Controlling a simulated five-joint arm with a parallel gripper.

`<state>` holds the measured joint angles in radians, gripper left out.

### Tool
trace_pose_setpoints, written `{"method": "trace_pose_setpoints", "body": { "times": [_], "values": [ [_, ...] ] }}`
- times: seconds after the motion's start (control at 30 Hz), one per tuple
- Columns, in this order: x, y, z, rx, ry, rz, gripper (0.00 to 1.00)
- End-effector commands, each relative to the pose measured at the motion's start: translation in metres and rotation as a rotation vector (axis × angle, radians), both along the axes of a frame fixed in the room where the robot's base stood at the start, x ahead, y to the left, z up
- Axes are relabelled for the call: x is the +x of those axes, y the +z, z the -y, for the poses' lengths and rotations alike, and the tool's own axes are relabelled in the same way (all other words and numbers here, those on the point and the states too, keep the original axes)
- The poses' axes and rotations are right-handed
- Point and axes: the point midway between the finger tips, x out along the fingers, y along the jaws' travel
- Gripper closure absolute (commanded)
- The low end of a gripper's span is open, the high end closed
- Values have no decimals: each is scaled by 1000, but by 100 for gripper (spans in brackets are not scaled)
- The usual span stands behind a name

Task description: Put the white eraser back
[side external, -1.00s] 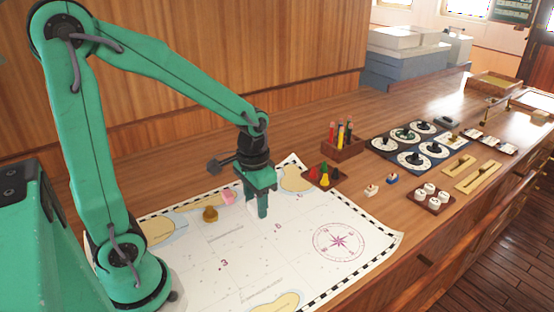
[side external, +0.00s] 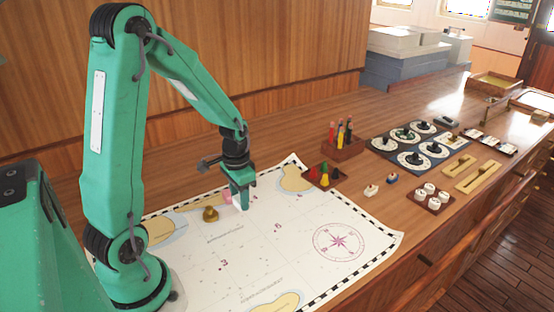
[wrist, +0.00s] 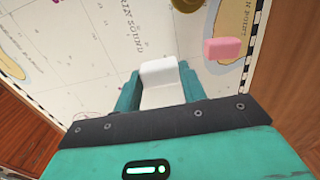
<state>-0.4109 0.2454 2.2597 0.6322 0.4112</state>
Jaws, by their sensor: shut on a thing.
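My gripper (side external: 241,200) is over the upper part of the sea chart (side external: 276,263). In the wrist view my gripper (wrist: 160,92) is shut on the white eraser (wrist: 160,73), which sits between its two green fingers. In the side view the eraser is mostly hidden by the fingers. I cannot tell whether it touches the chart.
A brass piece (side external: 210,214) stands on the chart left of my gripper. A tray of coloured pieces (side external: 322,177), a pencil box (side external: 343,147), two small blocks (side external: 371,190) and a dial panel (side external: 412,146) are to the right. The chart's middle is clear.

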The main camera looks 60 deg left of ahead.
Motion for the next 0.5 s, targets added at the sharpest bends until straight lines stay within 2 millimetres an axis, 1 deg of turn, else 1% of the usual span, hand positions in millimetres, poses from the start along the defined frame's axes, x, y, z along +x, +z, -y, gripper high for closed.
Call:
{"method": "trace_pose_setpoints", "body": {
  "times": [0.1, 0.33, 0.5],
  "values": [
    [0, -3, -4, 0, 1, 0, 77],
    [0, -5, -4, 0, 0, -1, 77],
    [0, -20, -4, -1, 0, -3, 77]
  ]
}}
